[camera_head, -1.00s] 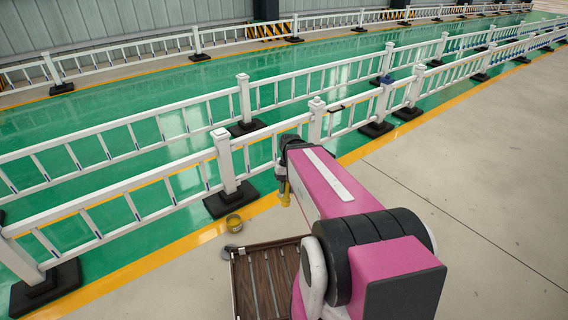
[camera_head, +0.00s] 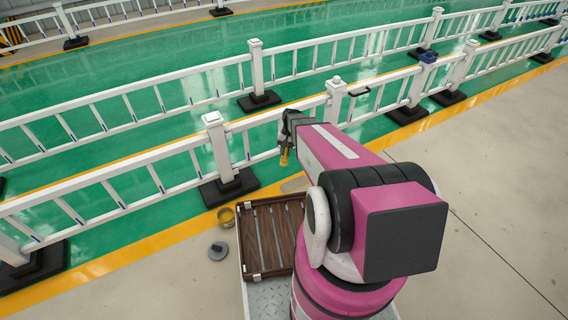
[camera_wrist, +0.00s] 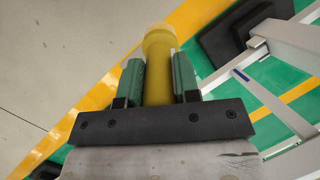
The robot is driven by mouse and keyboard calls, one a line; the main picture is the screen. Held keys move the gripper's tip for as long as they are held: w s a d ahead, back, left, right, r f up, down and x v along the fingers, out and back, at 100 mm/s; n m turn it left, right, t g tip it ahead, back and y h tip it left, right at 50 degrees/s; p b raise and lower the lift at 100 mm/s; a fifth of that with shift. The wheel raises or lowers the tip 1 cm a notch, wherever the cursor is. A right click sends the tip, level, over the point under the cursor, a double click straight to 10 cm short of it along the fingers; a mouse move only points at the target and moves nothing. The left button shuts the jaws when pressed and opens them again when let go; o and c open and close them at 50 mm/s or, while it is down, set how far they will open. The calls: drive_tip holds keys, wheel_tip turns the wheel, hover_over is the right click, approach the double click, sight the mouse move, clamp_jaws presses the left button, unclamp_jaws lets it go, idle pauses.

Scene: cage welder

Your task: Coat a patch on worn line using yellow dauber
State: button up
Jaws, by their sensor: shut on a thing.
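My gripper (camera_head: 286,145) is shut on the yellow dauber (camera_head: 285,158), which hangs below it in the head view. In the wrist view the dauber (camera_wrist: 157,82) sits between the two green finger pads of my gripper (camera_wrist: 158,82), its wider pale yellow end pointing away. The yellow floor line (camera_head: 130,268) runs along the railing. A greyish bare-looking patch (camera_head: 295,184) lies along its course, just below the dauber in the picture. I cannot tell from the frames whether the dauber touches the floor; it looks to be above it.
A small yellow-filled tin (camera_head: 226,216) stands at the left of a brown slatted tray (camera_head: 246,262). A grey round lid (camera_head: 218,251) lies on the floor. White railings (camera_head: 215,145) with black feet (camera_head: 229,187) stand beyond the line. Bare concrete is free at the right.

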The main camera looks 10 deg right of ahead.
drive_tip(key=w+f, duration=0.4)
drive_tip(key=f, duration=0.6)
drive_tip(key=w+f+m, duration=0.1)
drive_tip(key=w+f, duration=0.2)
drive_tip(key=f, duration=0.8)
drive_tip(key=shift+w+d+f, duration=0.3)
drive_tip(key=shift+w+d, duration=0.05)
drive_tip(key=shift+w, duration=0.05)
drive_tip(key=shift+f, duration=0.5)
drive_tip(key=shift+s+a, duration=0.15)
